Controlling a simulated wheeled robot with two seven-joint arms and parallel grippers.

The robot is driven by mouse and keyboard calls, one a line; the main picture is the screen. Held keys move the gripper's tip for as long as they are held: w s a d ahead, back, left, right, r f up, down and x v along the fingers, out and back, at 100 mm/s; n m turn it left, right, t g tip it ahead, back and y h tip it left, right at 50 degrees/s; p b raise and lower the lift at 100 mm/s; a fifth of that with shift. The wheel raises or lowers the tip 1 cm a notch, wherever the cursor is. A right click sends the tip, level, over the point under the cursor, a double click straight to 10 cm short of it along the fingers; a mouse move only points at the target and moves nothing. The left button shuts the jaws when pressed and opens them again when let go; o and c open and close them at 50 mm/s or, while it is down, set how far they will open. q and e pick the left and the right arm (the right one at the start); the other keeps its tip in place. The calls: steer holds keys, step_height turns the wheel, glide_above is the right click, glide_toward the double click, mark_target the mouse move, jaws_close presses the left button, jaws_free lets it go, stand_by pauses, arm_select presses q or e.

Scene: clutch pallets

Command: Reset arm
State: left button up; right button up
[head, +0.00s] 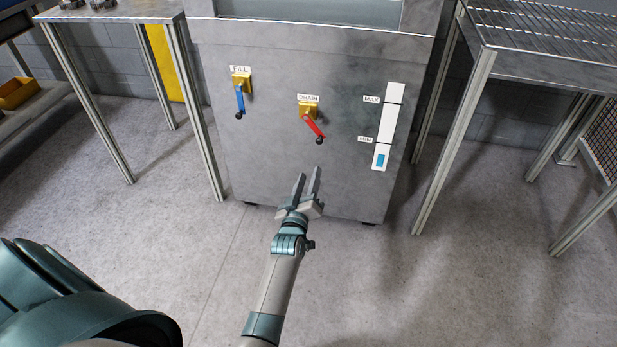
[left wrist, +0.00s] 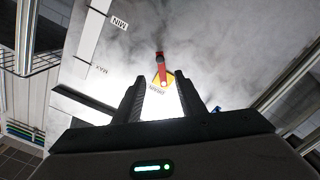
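My left gripper (head: 307,186) is stretched out in front of the grey metal tank cabinet (head: 270,160), below the DRAIN valve. Its two fingers are apart with nothing between them. The red DRAIN handle (head: 313,128) sits on a yellow mount and slants down to the right. In the left wrist view the red handle (left wrist: 160,66) shows beyond the open fingertips (left wrist: 157,80), apart from them. The blue FILL handle (head: 240,101) hangs nearly straight down. My right gripper is not in view.
A level gauge (head: 390,125) marked MAX and MIN shows blue near its bottom. Metal tables stand at the left (head: 110,17) and the right (head: 560,62) of the cabinet. A yellow bin (head: 17,93) is at the far left. The floor in front is clear.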

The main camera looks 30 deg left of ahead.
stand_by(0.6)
